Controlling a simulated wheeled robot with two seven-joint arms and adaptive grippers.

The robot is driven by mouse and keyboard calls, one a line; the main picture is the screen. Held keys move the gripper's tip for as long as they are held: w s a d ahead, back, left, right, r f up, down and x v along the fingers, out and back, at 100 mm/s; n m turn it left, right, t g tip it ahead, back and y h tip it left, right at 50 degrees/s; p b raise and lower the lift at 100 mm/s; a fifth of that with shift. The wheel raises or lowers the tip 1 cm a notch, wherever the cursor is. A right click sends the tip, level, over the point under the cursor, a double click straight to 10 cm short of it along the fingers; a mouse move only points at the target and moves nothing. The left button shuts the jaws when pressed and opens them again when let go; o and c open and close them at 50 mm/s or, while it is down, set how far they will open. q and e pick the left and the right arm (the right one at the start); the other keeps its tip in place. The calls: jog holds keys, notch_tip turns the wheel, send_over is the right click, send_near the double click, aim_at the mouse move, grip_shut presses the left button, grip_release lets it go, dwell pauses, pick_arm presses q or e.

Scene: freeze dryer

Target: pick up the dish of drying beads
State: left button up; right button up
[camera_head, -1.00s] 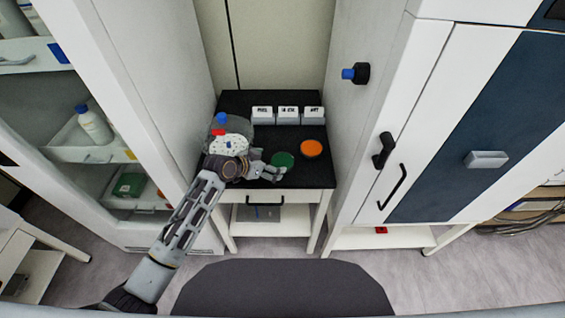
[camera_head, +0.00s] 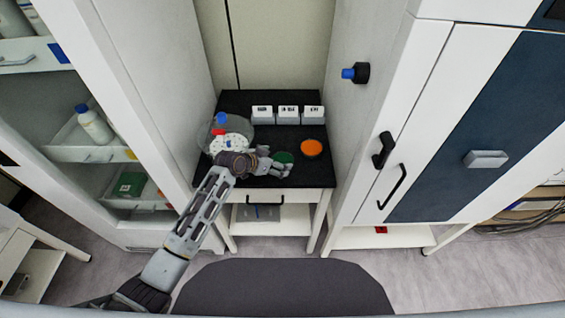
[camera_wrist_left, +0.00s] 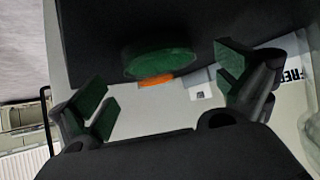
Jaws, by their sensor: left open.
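A round green dish (camera_head: 284,156) sits on the black top of a small table, partly hidden by my gripper. An orange dish (camera_head: 312,148) sits to its right, apart from it. I cannot make out single beads in either. My left gripper (camera_head: 282,168) is at the near side of the green dish, empty. In the left wrist view its two fingers with green pads (camera_wrist_left: 168,85) are spread apart, and the green dish (camera_wrist_left: 160,63) shows ahead between them. A strip of the orange dish (camera_wrist_left: 156,81) shows beyond it. My right gripper is not in view.
Three white labelled blocks (camera_head: 288,115) stand at the back of the black tabletop (camera_head: 260,182). A clear vessel with a blue cap (camera_head: 221,118) and a white speckled round item (camera_head: 229,143) are at its left. Tall cabinets (camera_head: 375,90) flank the table.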

aim_at(280, 161)
pick_arm(q)
jog(key=shift+x, duration=1.45)
jog(key=c, duration=1)
jog(key=shift+r, duration=0.15)
jog(key=shift+c, duration=0.2)
notch_tip(280, 161, up, 10)
